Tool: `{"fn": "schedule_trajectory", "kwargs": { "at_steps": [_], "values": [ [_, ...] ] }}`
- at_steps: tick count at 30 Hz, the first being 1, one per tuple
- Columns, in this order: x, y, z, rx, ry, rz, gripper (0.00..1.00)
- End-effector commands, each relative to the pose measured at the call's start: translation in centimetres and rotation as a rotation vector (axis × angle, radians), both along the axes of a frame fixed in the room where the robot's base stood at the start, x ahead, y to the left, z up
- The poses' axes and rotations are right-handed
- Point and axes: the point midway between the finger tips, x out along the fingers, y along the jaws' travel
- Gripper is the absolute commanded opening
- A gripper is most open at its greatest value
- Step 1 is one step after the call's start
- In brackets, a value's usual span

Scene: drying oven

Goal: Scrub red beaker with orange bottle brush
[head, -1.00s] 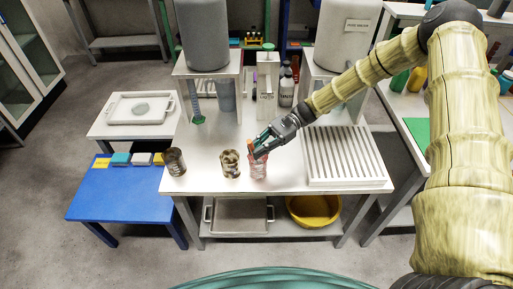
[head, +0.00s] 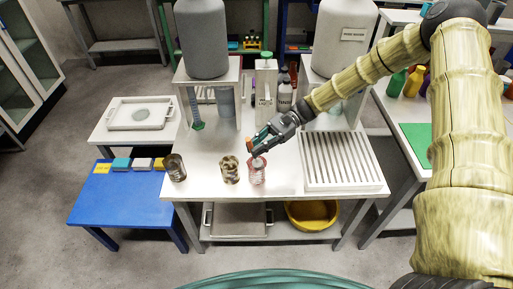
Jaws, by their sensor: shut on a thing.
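The red beaker (head: 257,175) is a small, see-through reddish glass near the front edge of the white table. My gripper (head: 260,146) is just above it, tilted down from the upper right. It is shut on the orange bottle brush (head: 256,150), of which a small orange part shows between the fingers. A pale part of the brush shows at the beaker's mouth. The brush's lower end is too small to make out, so I cannot tell how deep it sits in the beaker.
A brown-stained beaker (head: 230,171) stands close left of the red one, and a dark one (head: 175,167) farther left. A white slatted rack (head: 340,160) is on the right. A blue table (head: 120,200) with several sponges is at left.

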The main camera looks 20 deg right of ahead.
Motion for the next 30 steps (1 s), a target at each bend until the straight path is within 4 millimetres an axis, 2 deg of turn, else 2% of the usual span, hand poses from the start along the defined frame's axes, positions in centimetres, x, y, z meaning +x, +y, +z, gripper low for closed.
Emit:
{"fn": "schedule_trajectory", "kwargs": {
  "at_steps": [30],
  "values": [
    [0.0, 0.0, 6.4, 0.0, 0.0, 0.0, 0.0]
  ]
}}
